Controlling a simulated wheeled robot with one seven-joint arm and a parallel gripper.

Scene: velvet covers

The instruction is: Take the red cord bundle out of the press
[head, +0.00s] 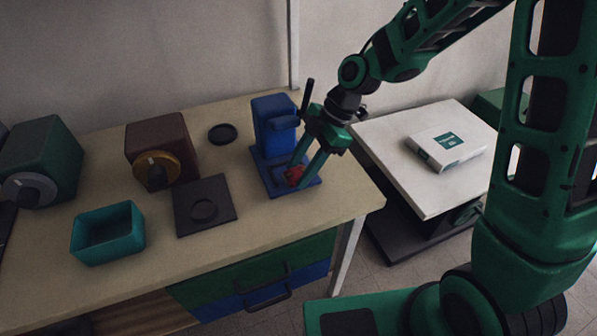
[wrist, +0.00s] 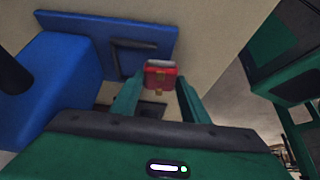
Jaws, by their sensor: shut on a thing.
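The blue press (head: 273,130) stands on the table near its right end, with a flat blue base and a dark lever on its top right. The red cord bundle (head: 294,175) is at the front of the press base in the head view. My gripper (head: 297,172) reaches down from the right and is shut on the bundle. In the wrist view the red bundle (wrist: 160,75) sits between my two green fingertips (wrist: 156,98), and the blue press base (wrist: 112,45) lies behind it. I cannot tell whether the bundle touches the base.
A teal open box (head: 108,236), a dark square plate (head: 222,212), a black round dish (head: 222,133), a brown box with a yellow dial (head: 172,140) and a green box (head: 45,160) stand to the left. A white side table (head: 400,180) with a white box (head: 447,146) is at right.

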